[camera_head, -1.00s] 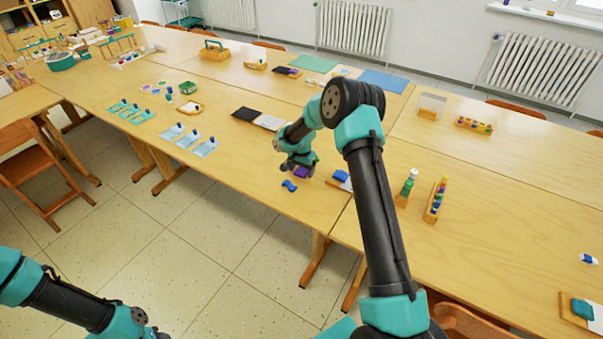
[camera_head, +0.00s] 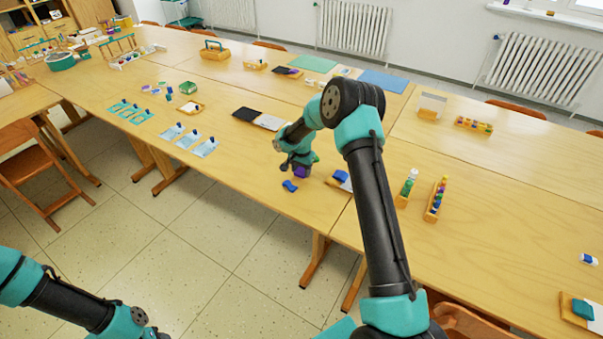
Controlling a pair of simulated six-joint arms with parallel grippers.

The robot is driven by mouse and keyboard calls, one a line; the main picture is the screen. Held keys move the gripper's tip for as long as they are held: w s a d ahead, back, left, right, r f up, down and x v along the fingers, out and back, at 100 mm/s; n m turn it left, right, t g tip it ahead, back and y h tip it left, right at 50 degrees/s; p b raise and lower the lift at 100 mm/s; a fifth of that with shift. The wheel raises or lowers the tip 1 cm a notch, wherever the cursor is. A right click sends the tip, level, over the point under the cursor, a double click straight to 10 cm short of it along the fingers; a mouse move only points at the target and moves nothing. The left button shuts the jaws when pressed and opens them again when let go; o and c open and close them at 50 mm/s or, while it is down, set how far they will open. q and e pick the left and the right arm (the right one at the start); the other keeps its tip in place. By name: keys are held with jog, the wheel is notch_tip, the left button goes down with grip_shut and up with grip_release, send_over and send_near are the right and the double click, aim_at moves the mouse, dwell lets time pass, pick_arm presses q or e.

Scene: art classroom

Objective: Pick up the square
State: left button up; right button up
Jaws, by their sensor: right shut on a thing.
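My right gripper (camera_head: 299,168) reaches down at the near edge of the long wooden table (camera_head: 250,190). It is shut on a small purple piece (camera_head: 301,172), partly hidden by the fingers. I cannot make out the piece's full shape or whether it is clear of the table. A blue piece (camera_head: 289,186) lies on the table just in front of the gripper. My left arm shows at the lower left, away from the table, and its fingers are out of the picture.
A small tray with a blue item (camera_head: 341,176) lies just right of the gripper. Black and white cards (camera_head: 268,122) lie behind it. Blue cards (camera_head: 205,148) lie to the left. Wooden stands with coloured pieces (camera_head: 436,199) stand to the right.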

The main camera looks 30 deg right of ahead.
aim_at(301, 172)
jog(key=shift+r, duration=0.1)
jog(key=shift+c, duration=0.2)
jog(key=shift+r, duration=0.6)
jog(key=shift+s+a+r, duration=0.15)
jog(key=shift+s+r, duration=0.05)
jog(key=shift+r, duration=0.35)
jog(key=shift+s+a+r, duration=0.1)
jog(key=shift+s+r, duration=0.05)
jog(key=shift+r, duration=0.4)
jog(key=s+a, duration=0.2)
jog(key=s, duration=0.2)
jog(key=s+a+r, duration=0.1)
jog(key=s+a, duration=0.2)
jog(key=s, duration=0.1)
jog(key=s+a, duration=0.3)
jog(key=s, duration=0.2)
jog(key=shift+r, duration=0.2)
jog(key=shift+d, duration=0.15)
